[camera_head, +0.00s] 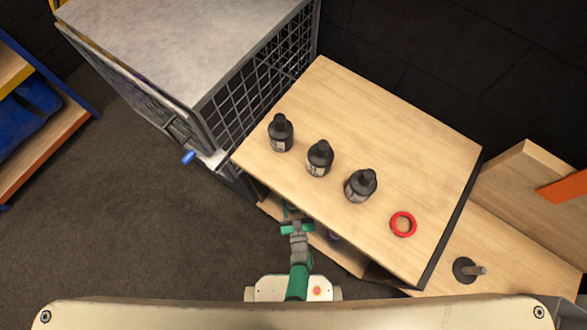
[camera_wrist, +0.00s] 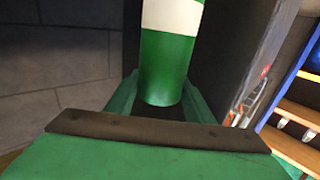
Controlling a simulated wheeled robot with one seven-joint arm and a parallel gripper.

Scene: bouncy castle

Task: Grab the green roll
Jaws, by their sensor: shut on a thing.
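The green roll (camera_wrist: 167,65) stands close in front of the camera in the wrist view. It is a green cylinder with a white band, and its upper end runs out of the picture. My gripper (camera_head: 294,226) is shut on it; the green and dark gripper parts also show around its lower end in the wrist view (camera_wrist: 160,125). In the head view my gripper is at the left front edge of the wooden table, beside the shelf below the top. The roll is hard to make out there.
Three dark bottles (camera_head: 319,158) and a red ring (camera_head: 403,224) stand on the wooden table (camera_head: 400,150). A wire cage with a grey top (camera_head: 190,40) adjoins it at the back left. A dark round piece with a peg (camera_head: 466,270) lies at right. The floor at left is clear.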

